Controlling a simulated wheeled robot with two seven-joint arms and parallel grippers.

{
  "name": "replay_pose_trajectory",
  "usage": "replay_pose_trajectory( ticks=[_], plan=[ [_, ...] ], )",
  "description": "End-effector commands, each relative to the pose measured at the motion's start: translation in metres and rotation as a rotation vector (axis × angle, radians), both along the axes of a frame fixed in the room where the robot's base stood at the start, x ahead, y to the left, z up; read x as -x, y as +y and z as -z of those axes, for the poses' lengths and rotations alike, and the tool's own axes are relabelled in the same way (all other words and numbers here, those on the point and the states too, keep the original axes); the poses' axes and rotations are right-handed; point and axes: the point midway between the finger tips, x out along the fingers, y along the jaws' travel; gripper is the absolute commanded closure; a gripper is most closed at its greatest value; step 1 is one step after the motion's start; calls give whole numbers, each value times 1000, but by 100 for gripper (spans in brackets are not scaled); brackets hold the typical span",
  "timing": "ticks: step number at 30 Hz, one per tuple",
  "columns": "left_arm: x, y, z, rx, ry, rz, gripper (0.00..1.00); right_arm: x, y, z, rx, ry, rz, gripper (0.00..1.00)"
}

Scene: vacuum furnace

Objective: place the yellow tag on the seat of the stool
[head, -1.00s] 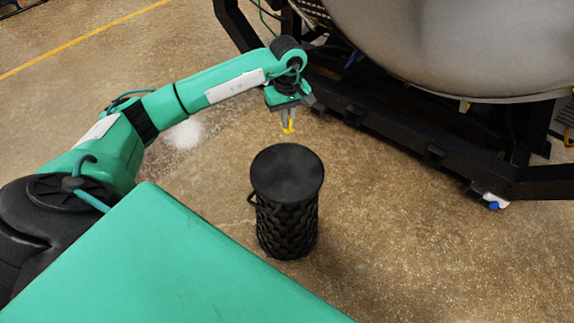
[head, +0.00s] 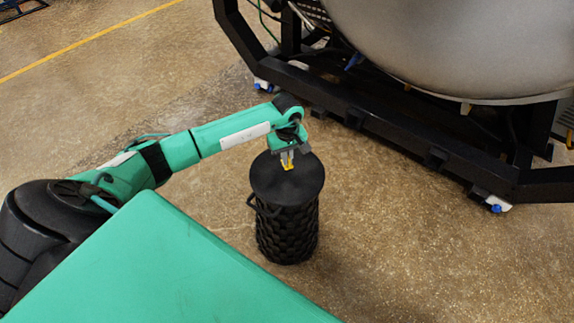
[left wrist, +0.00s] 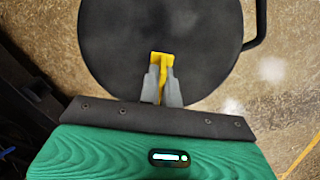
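The stool (head: 288,184) is a black cylinder with a round flat seat and a patterned side, standing on the floor in the middle of the head view. Its seat (left wrist: 130,30) fills the upper part of the left wrist view. My left gripper (head: 287,161) is shut on the yellow tag (head: 287,167), which hangs from the fingertips over the far part of the seat. In the left wrist view the tag (left wrist: 160,68) sits between the two grey fingers. I cannot tell whether the tag touches the seat. My right gripper is not in view.
A black frame (head: 400,150) on castors carries a large grey vessel (head: 450,45) behind and right of the stool. A handle (left wrist: 257,25) sticks out from the stool's side. The floor right of the stool is clear.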

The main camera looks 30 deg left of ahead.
Motion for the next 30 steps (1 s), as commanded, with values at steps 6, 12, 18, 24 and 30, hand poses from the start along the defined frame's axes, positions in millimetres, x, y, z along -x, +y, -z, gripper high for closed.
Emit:
replay_pose_trajectory(
  ticks=[6, 12, 18, 24, 30],
  plan=[
    [1, -1, 34, 2, 4, -1, 100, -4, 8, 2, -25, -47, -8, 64],
    [1, 0, 37, 0, 2, 0, 100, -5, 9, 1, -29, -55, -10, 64],
    [1, 0, 39, 0, 1, 0, 94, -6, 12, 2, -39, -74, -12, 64],
    [1, 0, 38, 0, 1, 0, 74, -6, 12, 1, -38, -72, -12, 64],
    [1, 0, 38, 0, 1, 0, 74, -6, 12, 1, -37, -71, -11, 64]
  ],
)
